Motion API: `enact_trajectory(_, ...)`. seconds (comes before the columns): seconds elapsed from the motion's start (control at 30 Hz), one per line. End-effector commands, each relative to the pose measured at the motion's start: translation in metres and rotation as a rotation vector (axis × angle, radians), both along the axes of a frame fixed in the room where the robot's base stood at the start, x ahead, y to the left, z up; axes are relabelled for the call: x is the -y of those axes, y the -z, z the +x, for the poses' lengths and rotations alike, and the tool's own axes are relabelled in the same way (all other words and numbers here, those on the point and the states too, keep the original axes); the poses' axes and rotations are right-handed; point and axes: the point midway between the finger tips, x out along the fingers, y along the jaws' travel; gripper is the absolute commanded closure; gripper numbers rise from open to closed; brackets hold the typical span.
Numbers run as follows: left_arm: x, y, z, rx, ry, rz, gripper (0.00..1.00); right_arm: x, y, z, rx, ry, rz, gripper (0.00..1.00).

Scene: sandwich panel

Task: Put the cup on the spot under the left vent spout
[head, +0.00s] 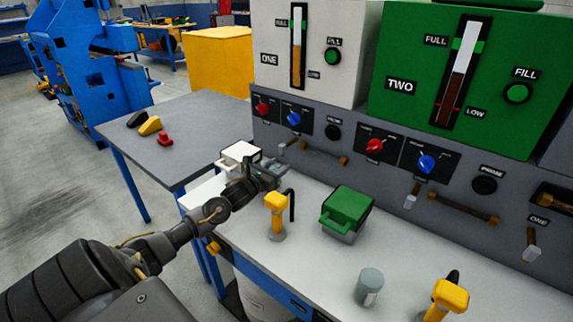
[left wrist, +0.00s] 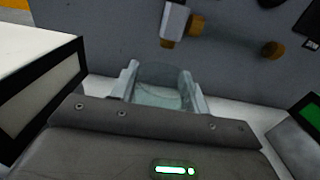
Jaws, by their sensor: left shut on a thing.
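My left gripper (head: 272,172) is shut on a clear, greenish cup, over the far left of the light bench top. In the left wrist view the cup (left wrist: 163,85) sits between the two fingers (left wrist: 162,90), close to the grey panel. The left vent spout (head: 283,148), a small pale piece on the panel below the white tank, is just behind and above the gripper; it also shows in the left wrist view (left wrist: 173,22), above and beyond the cup. The spot under it is hidden by the gripper and cup. I cannot tell whether the cup touches the bench. My right gripper is out of view.
A white box (head: 240,153) stands close to the left of the gripper. A yellow-topped tap (head: 275,212), a green-lidded box (head: 347,208), a grey cylinder (head: 369,287) and another yellow-topped piece (head: 448,297) stand along the bench. The grey panel (head: 330,135) bounds the back.

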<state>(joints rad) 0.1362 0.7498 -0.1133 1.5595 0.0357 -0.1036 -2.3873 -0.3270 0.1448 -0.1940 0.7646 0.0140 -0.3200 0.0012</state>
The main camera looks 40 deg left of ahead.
Motion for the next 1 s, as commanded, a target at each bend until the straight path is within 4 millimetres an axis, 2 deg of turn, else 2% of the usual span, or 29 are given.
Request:
enact_trajectory(0.1, -0.001, 0.000, 0.011, 0.001, -0.002, -0.001, 0.81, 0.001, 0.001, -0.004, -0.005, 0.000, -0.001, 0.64)
enact_trajectory(0.33, 0.000, -0.001, 0.020, 0.002, 0.000, -0.001, 0.81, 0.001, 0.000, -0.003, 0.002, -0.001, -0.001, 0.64)
enact_trajectory(0.53, 0.000, 0.000, 0.052, 0.001, 0.001, -0.003, 0.81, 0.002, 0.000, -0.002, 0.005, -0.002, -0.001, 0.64)
enact_trajectory(0.63, 0.000, 0.013, 0.048, -0.001, 0.000, -0.002, 0.81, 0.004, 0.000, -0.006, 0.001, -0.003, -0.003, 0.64)
enact_trajectory(1.0, 0.000, 0.016, 0.048, 0.001, 0.001, 0.001, 0.81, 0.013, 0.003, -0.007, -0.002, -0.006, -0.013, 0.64)
